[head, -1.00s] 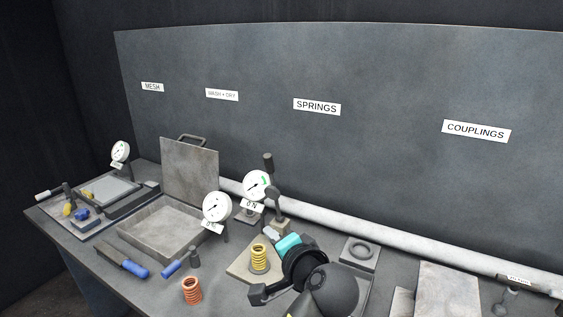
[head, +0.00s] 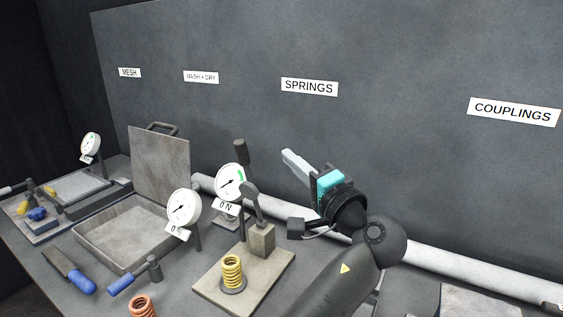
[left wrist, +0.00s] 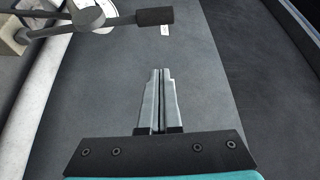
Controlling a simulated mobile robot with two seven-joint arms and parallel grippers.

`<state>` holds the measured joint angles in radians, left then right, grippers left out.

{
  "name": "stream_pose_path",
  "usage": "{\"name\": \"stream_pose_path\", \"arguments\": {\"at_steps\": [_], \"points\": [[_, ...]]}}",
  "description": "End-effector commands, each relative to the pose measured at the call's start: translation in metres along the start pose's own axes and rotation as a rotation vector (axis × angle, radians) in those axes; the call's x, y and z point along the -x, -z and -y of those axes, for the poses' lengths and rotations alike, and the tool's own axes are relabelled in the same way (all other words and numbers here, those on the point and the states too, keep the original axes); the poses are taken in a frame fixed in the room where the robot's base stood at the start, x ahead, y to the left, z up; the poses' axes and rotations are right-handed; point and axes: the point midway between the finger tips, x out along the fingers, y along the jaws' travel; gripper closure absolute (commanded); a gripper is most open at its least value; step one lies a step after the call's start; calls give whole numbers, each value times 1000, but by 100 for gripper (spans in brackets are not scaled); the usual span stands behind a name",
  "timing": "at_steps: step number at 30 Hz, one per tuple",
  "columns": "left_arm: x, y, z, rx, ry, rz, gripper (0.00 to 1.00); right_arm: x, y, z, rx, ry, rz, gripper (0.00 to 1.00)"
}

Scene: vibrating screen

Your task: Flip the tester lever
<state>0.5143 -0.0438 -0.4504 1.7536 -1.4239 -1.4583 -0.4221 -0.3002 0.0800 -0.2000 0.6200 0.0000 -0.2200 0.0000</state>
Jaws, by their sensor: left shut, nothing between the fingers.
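The spring tester has a beige base plate (head: 212,284), a grey block (head: 262,240) and a dark lever (head: 242,165) that stands up with a thick black grip at its top. A yellow spring (head: 232,270) sits upright on the base plate. A dial gauge (head: 231,183) marked "0 N" stands behind the lever. In the left wrist view the lever's black grip (left wrist: 154,17) lies across the top. My left gripper (head: 290,156) is shut and empty, raised to the right of the lever and apart from it. Its closed fingers (left wrist: 158,90) show in the wrist view.
An open tray (head: 122,252) with a raised lid and a second gauge (head: 183,208) stand to the left. A blue-handled tool (head: 82,284) and an orange spring (head: 143,306) lie near the front. A pale pipe (head: 450,262) runs along the back panel.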

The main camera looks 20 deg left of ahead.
Motion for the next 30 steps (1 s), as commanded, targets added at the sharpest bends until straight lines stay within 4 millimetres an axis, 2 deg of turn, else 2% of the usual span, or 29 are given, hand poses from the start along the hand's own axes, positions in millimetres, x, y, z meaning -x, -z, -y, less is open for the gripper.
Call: {"name": "stream_pose_path", "arguments": {"at_steps": [12,21,30], "points": [[-90,-2,2,-2,3,5,100,6,1,0,0,0,0,63],[-77,-32,0,-1,-1,2,100,9,1,0,0,0,0,63],[-73,-39,0,-2,-1,2,100,10,1,0,0,0,0,63]]}}
